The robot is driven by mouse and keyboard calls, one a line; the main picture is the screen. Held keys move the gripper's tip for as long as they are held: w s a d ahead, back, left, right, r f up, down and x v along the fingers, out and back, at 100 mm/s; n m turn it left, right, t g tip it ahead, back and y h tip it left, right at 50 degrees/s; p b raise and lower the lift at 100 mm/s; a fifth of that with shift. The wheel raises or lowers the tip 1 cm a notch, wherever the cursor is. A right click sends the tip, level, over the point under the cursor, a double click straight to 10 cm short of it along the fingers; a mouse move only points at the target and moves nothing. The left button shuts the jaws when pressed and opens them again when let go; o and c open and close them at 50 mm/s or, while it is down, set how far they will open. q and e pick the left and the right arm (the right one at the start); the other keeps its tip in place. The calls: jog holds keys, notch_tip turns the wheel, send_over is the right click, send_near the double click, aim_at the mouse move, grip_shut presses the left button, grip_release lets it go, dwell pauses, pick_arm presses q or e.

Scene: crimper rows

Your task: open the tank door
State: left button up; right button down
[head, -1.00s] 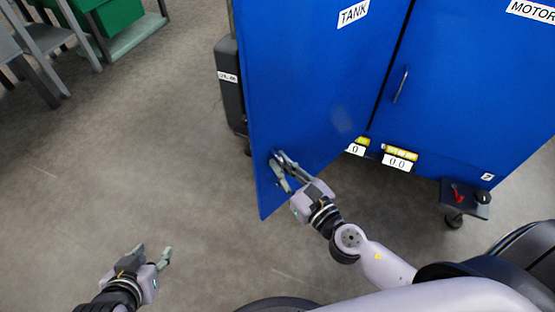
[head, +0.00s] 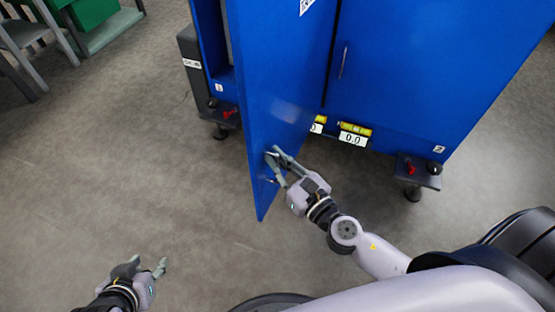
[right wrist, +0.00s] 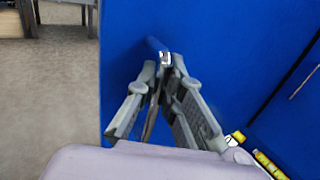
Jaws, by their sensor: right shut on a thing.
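The blue tank door (head: 275,80) stands swung out from the cabinet, with its label cut off at the top of the head view. A dark gap (head: 225,45) shows behind its left side. My right gripper (head: 272,158) is shut on the door handle low on the panel. In the right wrist view its fingers meet around the handle (right wrist: 165,58), whose metal end shows between the fingertips; the rest is partly hidden. The door panel (right wrist: 210,40) fills the background there. My left gripper (head: 150,262) is open and empty over the floor, away from the door.
A second blue door (head: 400,70) with a vertical handle (head: 343,62) is shut on the right. Yellow levels and white displays (head: 353,135) sit beneath it. Feet with red knobs (head: 412,168) stick out at the cabinet's base. The floor (head: 150,170) at left is clear.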

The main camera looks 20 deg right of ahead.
jog(key=shift+a+r, duration=0.2)
jog(key=c, duration=1.8)
grip_release()
jog(key=shift+s, duration=0.1)
jog(key=shift+o, duration=0.6)
jog(key=shift+f, duration=0.1)
jog(key=shift+d, duration=0.1)
jog(key=v, duration=1.2)
jog(key=shift+d, duration=0.1)
